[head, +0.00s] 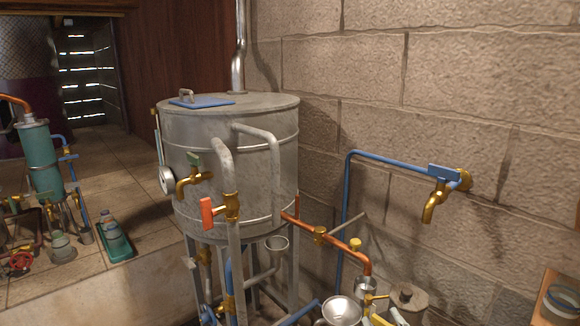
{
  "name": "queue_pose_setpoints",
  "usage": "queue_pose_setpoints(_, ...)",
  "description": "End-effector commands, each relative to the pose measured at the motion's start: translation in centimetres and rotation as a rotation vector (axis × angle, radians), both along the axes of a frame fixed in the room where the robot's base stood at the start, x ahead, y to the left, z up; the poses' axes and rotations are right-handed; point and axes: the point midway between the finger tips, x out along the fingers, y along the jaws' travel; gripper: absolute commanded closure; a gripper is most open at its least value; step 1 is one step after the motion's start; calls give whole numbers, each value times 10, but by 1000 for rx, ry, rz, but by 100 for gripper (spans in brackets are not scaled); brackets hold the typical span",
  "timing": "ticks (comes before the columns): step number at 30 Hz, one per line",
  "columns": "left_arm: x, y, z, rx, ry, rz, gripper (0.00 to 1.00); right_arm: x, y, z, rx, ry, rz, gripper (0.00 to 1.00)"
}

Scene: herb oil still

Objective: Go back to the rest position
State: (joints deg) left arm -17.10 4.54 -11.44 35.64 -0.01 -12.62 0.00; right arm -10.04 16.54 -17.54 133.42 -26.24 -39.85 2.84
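Neither of my grippers is in view, and I cannot see whether they hold anything. The large grey metal still tank (230,165) stands upright on legs in the middle of the head view. A brass wall tap with a blue handle (436,198) is at the right, fed by a blue pipe (395,163).
A copper pipe (335,240) runs from the tank toward the lower right. A metal funnel (342,310) and a grey canister (408,298) stand at the bottom. A smaller teal still (42,160) and a green tray with bottles (115,240) are at the left. Tiled floor (110,165) lies open behind.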

Motion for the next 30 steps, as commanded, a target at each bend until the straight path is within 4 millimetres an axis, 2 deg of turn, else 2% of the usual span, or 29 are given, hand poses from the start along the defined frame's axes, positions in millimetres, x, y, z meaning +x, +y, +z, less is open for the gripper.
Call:
queue_pose_setpoints(1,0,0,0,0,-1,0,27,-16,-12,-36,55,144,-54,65)
queue_pose_setpoints(3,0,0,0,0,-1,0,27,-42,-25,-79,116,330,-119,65)
queue_pose_setpoints(6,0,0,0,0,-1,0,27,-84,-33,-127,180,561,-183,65)
queue_pose_setpoints(9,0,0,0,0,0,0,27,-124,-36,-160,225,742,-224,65)
queue_pose_setpoints(12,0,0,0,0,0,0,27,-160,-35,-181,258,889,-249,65)
queue_pose_setpoints(19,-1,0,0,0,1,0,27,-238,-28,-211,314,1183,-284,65)
queue_pose_setpoints(20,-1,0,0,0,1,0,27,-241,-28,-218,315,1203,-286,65)
queue_pose_setpoints(26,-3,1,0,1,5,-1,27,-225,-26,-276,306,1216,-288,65)
queue_pose_setpoints(30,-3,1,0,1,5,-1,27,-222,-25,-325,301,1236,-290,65)
